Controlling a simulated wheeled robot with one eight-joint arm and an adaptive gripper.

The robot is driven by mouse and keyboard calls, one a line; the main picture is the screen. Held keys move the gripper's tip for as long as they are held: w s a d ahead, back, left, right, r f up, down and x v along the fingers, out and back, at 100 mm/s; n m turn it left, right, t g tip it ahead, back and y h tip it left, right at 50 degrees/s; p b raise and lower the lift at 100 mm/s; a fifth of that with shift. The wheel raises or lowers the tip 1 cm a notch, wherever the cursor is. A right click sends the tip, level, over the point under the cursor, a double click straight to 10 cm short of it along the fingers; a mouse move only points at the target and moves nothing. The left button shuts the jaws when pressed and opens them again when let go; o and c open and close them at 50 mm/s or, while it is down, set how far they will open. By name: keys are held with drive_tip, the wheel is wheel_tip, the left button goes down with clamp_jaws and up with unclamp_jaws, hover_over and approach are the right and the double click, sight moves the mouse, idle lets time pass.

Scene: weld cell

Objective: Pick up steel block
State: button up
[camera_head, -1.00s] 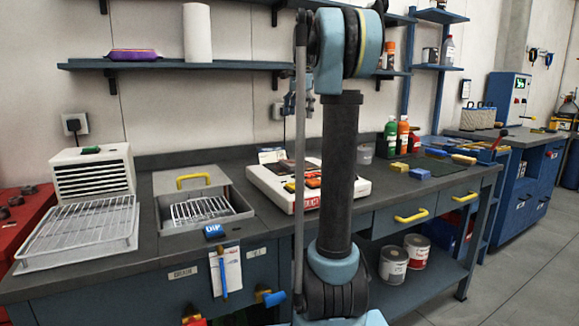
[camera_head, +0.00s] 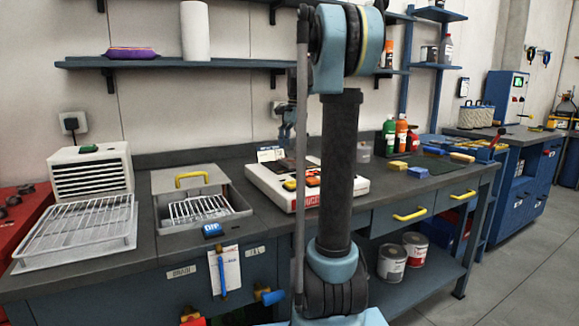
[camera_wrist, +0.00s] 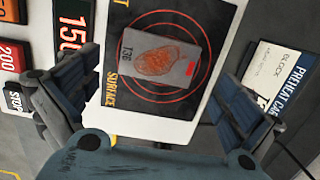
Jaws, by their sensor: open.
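The steel block (camera_wrist: 160,60) is a flat grey piece with an orange scribbled patch and a small red mark on its top. It lies slightly tilted within the red rings on the black surface of a white heating unit (camera_wrist: 178,128). This unit also shows on the bench in the head view (camera_head: 264,190), where I cannot make out the block clearly. My gripper (camera_wrist: 158,100) is open and empty, its two fingers spread to either side of the block and apart from it. In the head view my gripper (camera_head: 287,128) hangs above the unit, partly hidden by my arm.
A card with printed text (camera_wrist: 272,78) stands close by the right finger. Coloured number labels (camera_wrist: 72,28) lie at left. A dip basin (camera_head: 200,218) and a wire rack (camera_head: 80,235) stand left on the bench. Bottles (camera_head: 395,135) and coloured blocks (camera_head: 418,172) are at right.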

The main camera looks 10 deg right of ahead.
sight(290, 161)
wheel_tip(290, 161, down, 4)
drive_tip(key=shift+a+f, duration=0.1)
drive_tip(key=shift+a, duration=0.05)
drive_tip(key=c, duration=1.6)
